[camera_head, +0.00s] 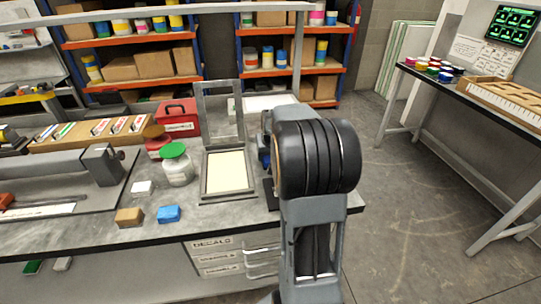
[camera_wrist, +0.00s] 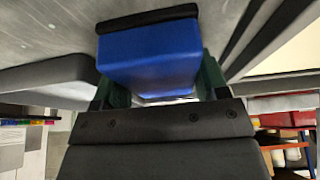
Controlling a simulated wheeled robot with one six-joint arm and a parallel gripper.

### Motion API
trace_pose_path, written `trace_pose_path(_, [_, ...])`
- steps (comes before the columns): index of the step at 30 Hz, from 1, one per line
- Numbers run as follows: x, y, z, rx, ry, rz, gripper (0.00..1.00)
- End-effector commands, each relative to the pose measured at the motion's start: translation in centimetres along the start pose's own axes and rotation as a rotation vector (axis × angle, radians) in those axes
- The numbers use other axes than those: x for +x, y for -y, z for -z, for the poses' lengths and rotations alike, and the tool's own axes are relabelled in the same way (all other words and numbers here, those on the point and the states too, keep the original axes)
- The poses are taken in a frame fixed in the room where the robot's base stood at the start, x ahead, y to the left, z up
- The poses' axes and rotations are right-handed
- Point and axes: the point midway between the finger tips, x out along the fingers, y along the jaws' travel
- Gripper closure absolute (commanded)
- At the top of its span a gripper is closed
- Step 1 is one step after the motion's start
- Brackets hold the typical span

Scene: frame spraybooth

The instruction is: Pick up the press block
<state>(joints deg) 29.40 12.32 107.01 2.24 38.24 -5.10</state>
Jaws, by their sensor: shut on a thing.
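The press block, a blue block (camera_wrist: 150,58) with a dark strip along one edge, fills the upper middle of the wrist view. My gripper (camera_wrist: 155,80) is shut on it, with dark green fingers at its left and right sides. A grey surface lies close beyond the block; I cannot tell whether they touch. In the head view my arm hides most of the gripper, and a bit of blue (camera_head: 264,156) shows at the arm's left edge.
Left of my arm on the bench are a framed screen (camera_head: 228,193), a green-lidded jar (camera_head: 178,168), a red box (camera_head: 179,118), a small blue block (camera_head: 168,214) and a tan block (camera_head: 129,217). A side table (camera_head: 470,101) stands right, across open floor.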

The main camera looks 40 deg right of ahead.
Motion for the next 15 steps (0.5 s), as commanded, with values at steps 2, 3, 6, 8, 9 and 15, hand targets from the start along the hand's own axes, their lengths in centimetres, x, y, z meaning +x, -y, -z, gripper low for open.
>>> trace_pose_path(2, [-0.3, 0.0, 0.1, 0.0, -0.001, 0.0, 0.6])
trace_pose_path(3, [-0.6, 0.0, 0.2, 0.0, -0.001, 0.0, 0.6])
trace_pose_path(6, [-1.4, 0.0, 0.7, 0.0, -0.005, 0.0, 0.6])
trace_pose_path(8, [-2.2, 0.0, 1.0, 0.0, -0.005, 0.0, 0.6])
trace_pose_path(9, [-2.9, 0.0, 1.3, 0.0, -0.006, 0.0, 0.6])
trace_pose_path(15, [-7.0, -2.6, 1.4, 0.005, -0.006, -0.003, 0.6])
